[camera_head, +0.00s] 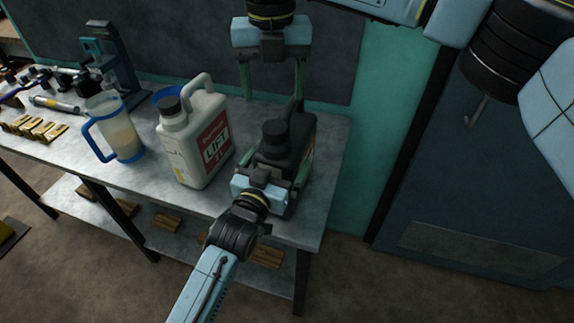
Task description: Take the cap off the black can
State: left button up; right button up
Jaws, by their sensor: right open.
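The black can (296,135) stands upright on the near right end of the bench, its black cap (275,134) on top. My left gripper (274,168) is at the can's near side, with one green finger on either side of the can. Whether the fingers press on it cannot be told. My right gripper (271,82) points down from above, open and empty. Its fingers are spread and stand apart from the cap, which shows below them in the picture. The can's lower front is partly hidden by my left gripper.
A white jug (195,145) with a red label stands left of the can, close to my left gripper. A measuring pitcher (118,132) with a blue handle is further left. Brass pieces and tools lie at the bench's (62,142) far left. A teal post and dark panel rise at right.

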aim_at(275, 126)
pick_arm(q)
jog(key=shift+x, duration=0.85)
jog(key=c, duration=1.7)
jog(key=shift+c, duration=0.3)
pick_arm(e)
jog(key=m, duration=0.7)
jog(key=shift+m, duration=0.3)
jog(key=m, duration=0.5)
jog(key=shift+m, duration=0.3)
jog(key=shift+f, duration=0.5)
notch_tip(275, 126, down, 7)
